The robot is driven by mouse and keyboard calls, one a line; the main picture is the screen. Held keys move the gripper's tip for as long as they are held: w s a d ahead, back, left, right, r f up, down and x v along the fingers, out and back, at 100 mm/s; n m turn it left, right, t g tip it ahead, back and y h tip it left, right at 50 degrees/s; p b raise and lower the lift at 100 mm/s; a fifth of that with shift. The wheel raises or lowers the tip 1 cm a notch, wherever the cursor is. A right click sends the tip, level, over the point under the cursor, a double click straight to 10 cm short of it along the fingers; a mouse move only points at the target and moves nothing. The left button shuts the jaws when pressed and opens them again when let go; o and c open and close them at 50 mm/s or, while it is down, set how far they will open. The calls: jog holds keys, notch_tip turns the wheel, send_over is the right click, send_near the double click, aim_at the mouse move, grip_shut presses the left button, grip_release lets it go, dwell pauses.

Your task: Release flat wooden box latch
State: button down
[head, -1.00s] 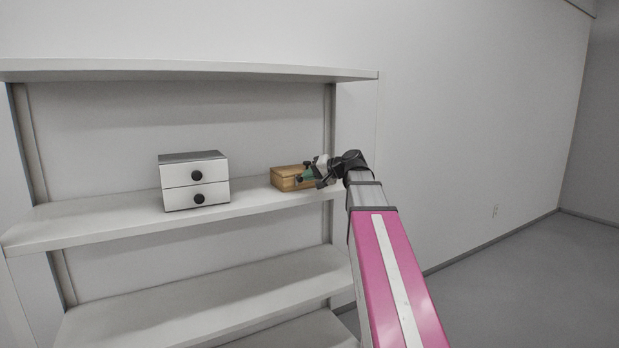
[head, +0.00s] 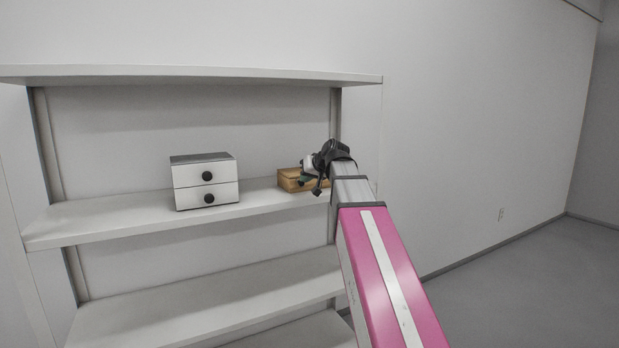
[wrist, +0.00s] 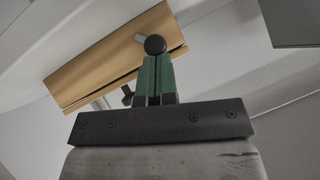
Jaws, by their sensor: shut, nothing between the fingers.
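The flat wooden box (head: 288,181) sits on the middle shelf near its right end, partly hidden by my gripper (head: 316,184). In the wrist view the box (wrist: 95,68) is at the upper left, tilted in the picture, with a dark seam along its near face. My gripper's green fingers (wrist: 155,76) are shut and empty, just in front of the box. A round black knob (wrist: 155,44) with a short grey bar shows at the fingertips; I cannot tell whether they touch. A smaller dark knob (wrist: 127,91) shows left of the fingers, near the box's lower edge.
A small white chest with two drawers (head: 205,181) and black knobs stands on the same shelf (head: 120,215), left of the box. Bare shelf lies between them. Another shelf board (head: 190,72) runs above. Open floor lies to the right.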

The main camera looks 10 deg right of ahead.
jog(key=h, duration=0.1)
jog(key=a+n, duration=0.1)
jog(key=h, duration=0.1)
jog(key=shift+s+a+f+n+t+h, duration=0.3)
jog(key=shift+a+f+n, duration=0.05)
jog(key=shift+n, duration=0.05)
jog(key=shift+d, duration=0.1)
jog(key=shift+w+r, duration=0.1)
jog(key=shift+r, duration=0.1)
jog(key=shift+r, duration=0.6)
